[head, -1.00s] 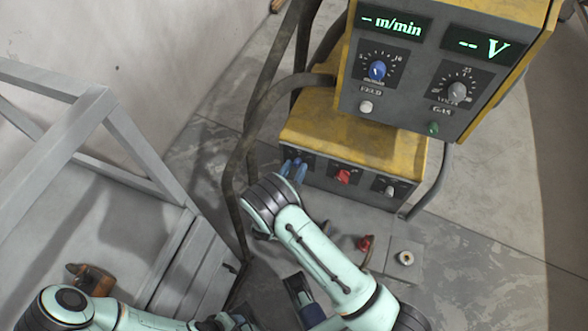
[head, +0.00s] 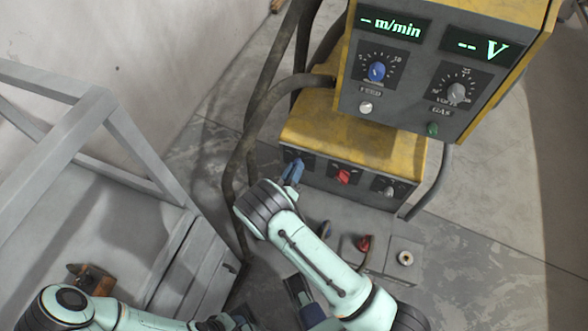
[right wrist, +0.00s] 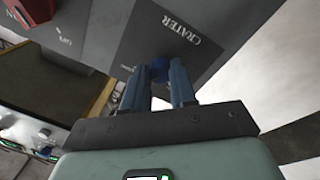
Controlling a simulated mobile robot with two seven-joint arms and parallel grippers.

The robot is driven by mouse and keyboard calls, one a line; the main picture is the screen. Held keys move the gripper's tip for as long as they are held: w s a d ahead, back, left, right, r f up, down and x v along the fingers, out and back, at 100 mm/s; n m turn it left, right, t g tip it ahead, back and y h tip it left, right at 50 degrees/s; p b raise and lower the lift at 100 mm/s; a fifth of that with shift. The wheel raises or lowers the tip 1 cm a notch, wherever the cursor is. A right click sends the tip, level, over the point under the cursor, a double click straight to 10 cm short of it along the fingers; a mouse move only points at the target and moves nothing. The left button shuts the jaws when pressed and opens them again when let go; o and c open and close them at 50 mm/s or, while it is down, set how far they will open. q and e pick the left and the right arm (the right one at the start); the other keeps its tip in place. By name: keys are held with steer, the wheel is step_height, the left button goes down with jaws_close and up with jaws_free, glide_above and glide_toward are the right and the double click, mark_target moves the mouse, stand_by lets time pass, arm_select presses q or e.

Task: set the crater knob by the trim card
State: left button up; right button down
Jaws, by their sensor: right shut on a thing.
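The crater knob (right wrist: 158,71) is blue and sits on the dark panel beside the label CRATER in the right wrist view. My right gripper (right wrist: 170,72) is shut on it, with one blue finger on each side hiding much of the knob. In the head view my right gripper (head: 293,171) is at the left end of the lower yellow unit (head: 350,140) and covers the knob. Its pointer and most scale marks are hidden. I cannot make out a trim card.
The upper unit (head: 405,75) has two lit displays, a blue knob (head: 377,71) and a grey knob (head: 456,92). A red knob (head: 343,176) is right of my right gripper. Thick cables (head: 262,105) hang at the left. A grey frame (head: 130,150) stands further left.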

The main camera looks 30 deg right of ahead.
steer(key=n, duration=0.5)
steer(key=shift+s+f, duration=0.1)
steer(key=shift+n, duration=0.3)
stand_by(0.4)
steer(key=c, duration=0.9)
jaws_free()
steer(key=v, duration=1.3)
steer(key=shift+s+p, duration=0.25)
steer(key=shift+p, duration=0.1)
steer(key=shift+a+f, duration=0.1)
steer(key=shift+f, duration=0.05)
